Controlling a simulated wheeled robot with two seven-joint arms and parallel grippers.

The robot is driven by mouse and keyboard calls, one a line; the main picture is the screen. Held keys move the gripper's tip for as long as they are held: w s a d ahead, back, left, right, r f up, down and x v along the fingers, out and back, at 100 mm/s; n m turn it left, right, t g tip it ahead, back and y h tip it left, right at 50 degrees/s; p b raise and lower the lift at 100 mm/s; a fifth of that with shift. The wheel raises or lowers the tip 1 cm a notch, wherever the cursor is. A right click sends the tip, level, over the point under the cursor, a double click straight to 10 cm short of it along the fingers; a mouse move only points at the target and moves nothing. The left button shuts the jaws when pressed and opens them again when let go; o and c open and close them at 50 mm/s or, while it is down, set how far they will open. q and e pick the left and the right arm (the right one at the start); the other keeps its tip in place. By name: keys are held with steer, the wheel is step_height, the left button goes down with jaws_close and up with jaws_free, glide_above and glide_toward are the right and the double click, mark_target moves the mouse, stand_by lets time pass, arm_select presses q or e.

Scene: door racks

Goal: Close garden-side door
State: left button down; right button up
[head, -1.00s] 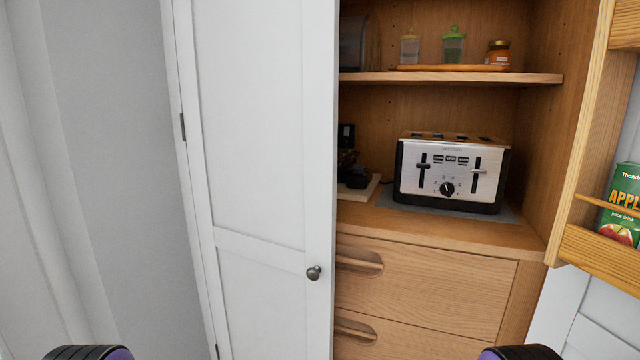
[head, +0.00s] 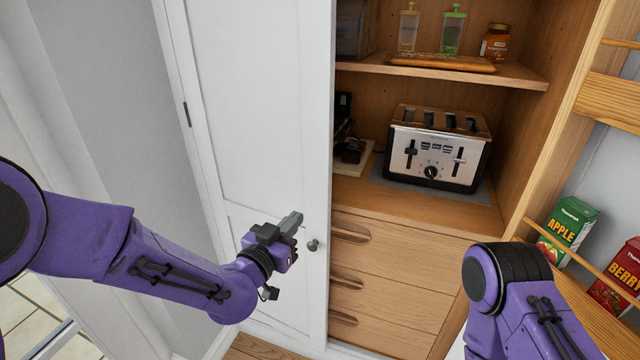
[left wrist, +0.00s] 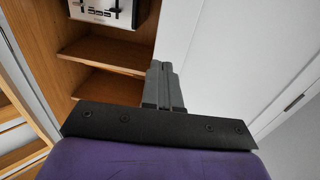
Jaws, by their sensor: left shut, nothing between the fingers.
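The white left door (head: 262,100) covers the left part of the wooden cupboard and looks shut, with a round metal knob (head: 313,245) near its free edge. The right door stands open, with wooden racks (head: 610,100) on its inner side. Which one is the garden-side door, I cannot tell. My left gripper (head: 294,220) is shut and empty, in front of the left door just left of the knob; touching cannot be judged. Its closed fingers also show in the left wrist view (left wrist: 163,85). My right arm shows at lower right, but its gripper is out of view.
A toaster (head: 437,148) stands on the cupboard's counter above several drawers (head: 395,265). A wooden tray (head: 442,64) with jars is on the shelf above. An apple juice carton (head: 568,226) and a berry carton (head: 618,275) stand in the open door's rack.

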mark_target(325, 186)
arm_select(q)
steer(key=p+x, duration=0.4)
steer(key=x, duration=0.7)
steer(key=shift+w+d, duration=0.15)
steer(key=shift+w, duration=0.15)
steer(key=shift+w+d+f, duration=0.15)
steer(key=shift+w+d, duration=0.1)
steer(key=shift+w, duration=0.2)
arm_select(e)
step_height(325, 186, up, 5)
steer(key=shift+f, duration=0.2)
